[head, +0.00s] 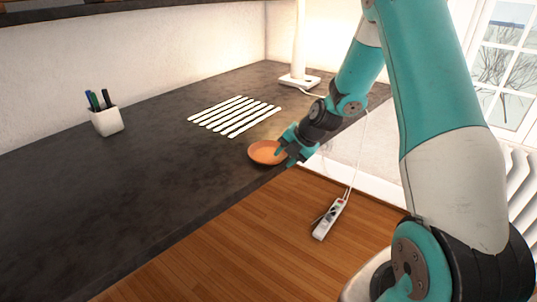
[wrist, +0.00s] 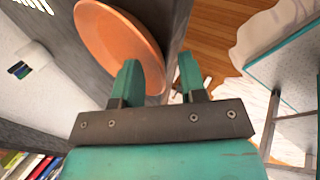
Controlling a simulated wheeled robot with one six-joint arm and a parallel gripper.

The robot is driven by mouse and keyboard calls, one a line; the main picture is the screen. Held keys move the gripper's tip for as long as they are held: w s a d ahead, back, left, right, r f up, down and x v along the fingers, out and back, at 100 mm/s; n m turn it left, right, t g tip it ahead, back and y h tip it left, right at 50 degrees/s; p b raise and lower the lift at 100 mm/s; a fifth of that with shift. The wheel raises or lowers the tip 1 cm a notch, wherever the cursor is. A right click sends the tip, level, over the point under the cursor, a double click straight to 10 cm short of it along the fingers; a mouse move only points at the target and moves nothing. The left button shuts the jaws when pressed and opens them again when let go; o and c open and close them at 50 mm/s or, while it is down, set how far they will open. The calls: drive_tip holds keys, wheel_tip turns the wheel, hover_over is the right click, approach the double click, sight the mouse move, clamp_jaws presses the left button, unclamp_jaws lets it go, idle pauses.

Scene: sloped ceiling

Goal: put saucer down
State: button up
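The orange saucer (head: 262,153) is at the front edge of the dark desk (head: 150,165) and looks flat on its top. In the wrist view the saucer (wrist: 115,35) fills the upper left, with its rim by the desk edge. My gripper (head: 287,152) is at the saucer's right side. In the wrist view my gripper (wrist: 160,65) has its fingers apart, one over the saucer and one outside its rim. A gap shows between the rim and the outer finger. The nearest part of the saucer is partly hidden by the inner finger.
White strips (head: 235,116) lie on the desk behind the saucer. A pen cup (head: 106,121) stands at the left and a white lamp base (head: 299,80) at the back. A power strip (head: 330,218) is on the wooden floor. The desk's left and front area is clear.

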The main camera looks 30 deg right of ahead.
drive_tip(key=shift+c, duration=0.2)
clamp_jaws()
drive_tip(key=shift+r, duration=0.15)
wheel_tip(320, 180, up, 20)
drive_tip(key=shift+p, duration=0.3)
